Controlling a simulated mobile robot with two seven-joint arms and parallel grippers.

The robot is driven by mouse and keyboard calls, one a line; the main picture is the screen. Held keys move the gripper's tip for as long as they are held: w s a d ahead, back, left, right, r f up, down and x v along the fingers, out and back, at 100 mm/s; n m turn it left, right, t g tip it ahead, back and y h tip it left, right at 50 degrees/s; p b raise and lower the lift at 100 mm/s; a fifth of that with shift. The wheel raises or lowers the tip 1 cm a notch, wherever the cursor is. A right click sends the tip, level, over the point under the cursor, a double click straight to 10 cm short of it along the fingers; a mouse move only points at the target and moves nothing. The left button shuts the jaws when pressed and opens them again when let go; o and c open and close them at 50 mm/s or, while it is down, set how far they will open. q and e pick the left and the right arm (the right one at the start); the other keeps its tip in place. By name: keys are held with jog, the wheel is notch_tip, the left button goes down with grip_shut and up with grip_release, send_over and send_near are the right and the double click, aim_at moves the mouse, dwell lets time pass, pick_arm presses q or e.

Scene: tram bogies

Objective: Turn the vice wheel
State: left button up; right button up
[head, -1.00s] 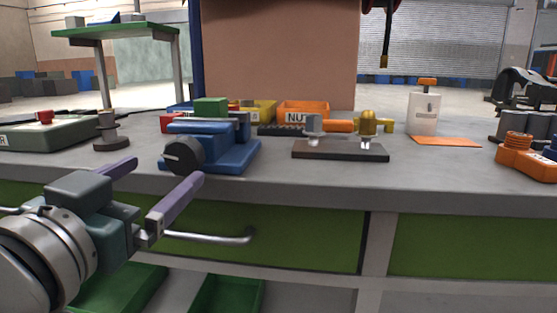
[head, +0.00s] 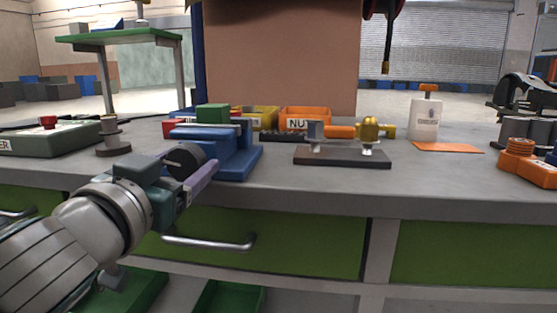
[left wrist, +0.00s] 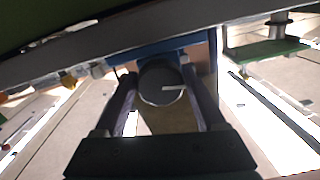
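The vice wheel (head: 186,158) is a dark round knob on the front of the blue vice (head: 238,164) at the bench's front edge. A green block (head: 212,114) sits at the top of the vice. My left gripper (head: 190,166) is at the wheel, with one purple finger at its right side and the other mostly hidden. In the left wrist view, the wheel (left wrist: 161,84), with a pale line on its face, lies between the two spread fingers (left wrist: 160,78). Slim gaps seem to show beside it; contact is unclear. My right gripper is not in view.
A dark base (head: 342,158) with brass and orange fittings stands right of the vice. A grey spool-like post (head: 112,138) and a green-grey box (head: 60,138) are to the left. Bins (head: 305,116) stand behind. A drawer handle (head: 210,243) juts out below the bench edge.

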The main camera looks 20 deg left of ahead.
pick_arm(q)
jog(key=c, duration=0.9)
jog(key=shift+c, duration=0.2)
jog(key=shift+m, duration=0.4)
jog(key=m+p, duration=0.1)
jog(key=m, duration=0.3)
jog(key=shift+r+m+p, duration=0.15)
jog(key=shift+m+p, duration=0.15)
jog(key=shift+m, duration=0.1)
jog(key=m+p, duration=0.1)
jog(key=m, duration=0.4)
jog(key=shift+m, duration=0.4)
jog(key=shift+m, duration=0.3)
jog(key=o, duration=1.4)
